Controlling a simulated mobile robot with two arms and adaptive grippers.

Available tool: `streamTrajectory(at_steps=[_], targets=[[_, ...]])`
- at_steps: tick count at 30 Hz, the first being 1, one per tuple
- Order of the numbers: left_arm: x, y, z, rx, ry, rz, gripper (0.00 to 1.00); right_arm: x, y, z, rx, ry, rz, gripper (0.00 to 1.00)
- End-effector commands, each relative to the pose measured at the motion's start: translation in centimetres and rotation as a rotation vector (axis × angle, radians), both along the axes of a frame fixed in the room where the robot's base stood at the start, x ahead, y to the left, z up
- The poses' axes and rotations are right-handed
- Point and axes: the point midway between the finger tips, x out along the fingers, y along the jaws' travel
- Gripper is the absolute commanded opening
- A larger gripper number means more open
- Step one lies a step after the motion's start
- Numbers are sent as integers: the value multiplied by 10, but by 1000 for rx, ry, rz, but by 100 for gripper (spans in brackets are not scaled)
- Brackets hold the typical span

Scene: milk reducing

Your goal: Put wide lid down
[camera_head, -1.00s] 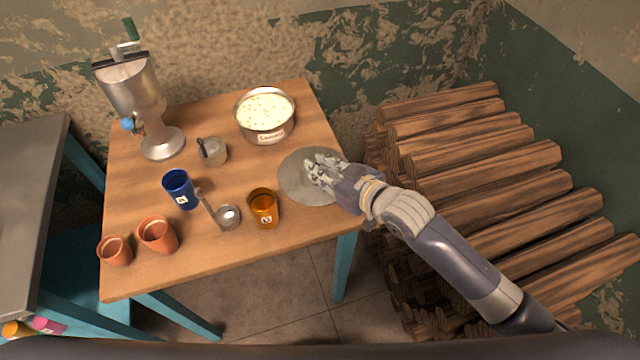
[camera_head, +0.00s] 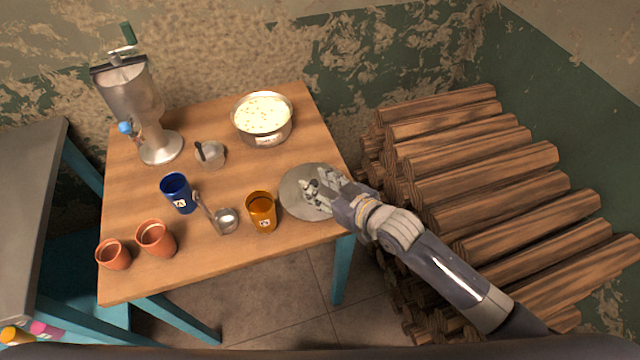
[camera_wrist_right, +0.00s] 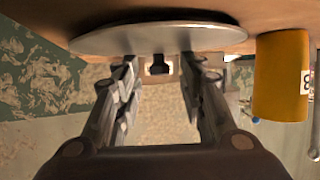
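The wide lid (camera_head: 296,197) is a flat grey disc at the right edge of the wooden table, beside the orange cup. It looks level and appears to rest on the tabletop. In the right wrist view the lid (camera_wrist_right: 158,38) lies against the table surface, with a small dark knob (camera_wrist_right: 158,66) on it. My right gripper (camera_head: 318,190) is over the lid. In the wrist view its two fingers (camera_wrist_right: 158,80) stand apart on either side of the knob, with gaps showing. My left gripper is not in view.
The orange cup (camera_head: 262,212) stands close left of the lid, with a ladle (camera_head: 226,222) beside it. A pot of milky contents (camera_head: 264,132) stands behind. A blue cup (camera_head: 179,194), clay pots (camera_head: 156,239) and a metal separator (camera_head: 135,95) are farther left. Stacked logs (camera_head: 470,160) lie right of the table.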

Motion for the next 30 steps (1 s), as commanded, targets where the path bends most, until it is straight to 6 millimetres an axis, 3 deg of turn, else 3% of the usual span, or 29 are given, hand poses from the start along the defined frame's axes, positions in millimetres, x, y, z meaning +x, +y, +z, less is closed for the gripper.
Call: streamTrajectory(at_steps=[11,24,30], targets=[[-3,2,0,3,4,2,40,-6,-5,6,0,0,0,37],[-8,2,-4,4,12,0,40,-65,-54,36,-2,2,1,37],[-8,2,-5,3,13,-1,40,-81,-69,46,0,1,0,37]])
